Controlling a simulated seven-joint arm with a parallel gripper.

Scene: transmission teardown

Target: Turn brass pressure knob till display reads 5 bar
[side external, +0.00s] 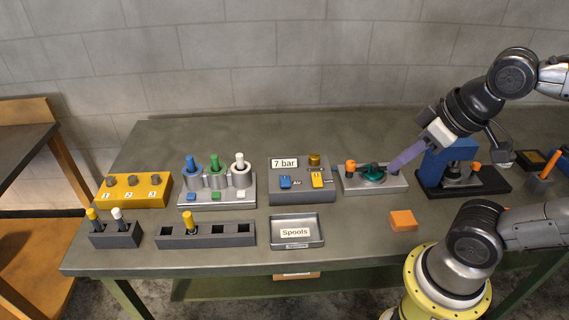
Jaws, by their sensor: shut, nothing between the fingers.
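The brass pressure knob (314,160) stands upright on the back right of a dark grey control box (290,196) near the table's middle. The box's white display (284,163) reads "7 bar". A blue switch (285,182) by the word "Air" and a yellow switch (317,180) sit in front of the knob. My gripper (396,164) reaches in from the right with its purple fingers shut and empty. Its tips are right of the knob and apart from it, over the neighbouring grey plate; whether they touch anything there cannot be told.
The grey plate (393,187) carries a teal round part (373,174) and an orange-topped post (350,167). A blue press (437,163) stands to its right. An orange block (403,221) lies at front right.

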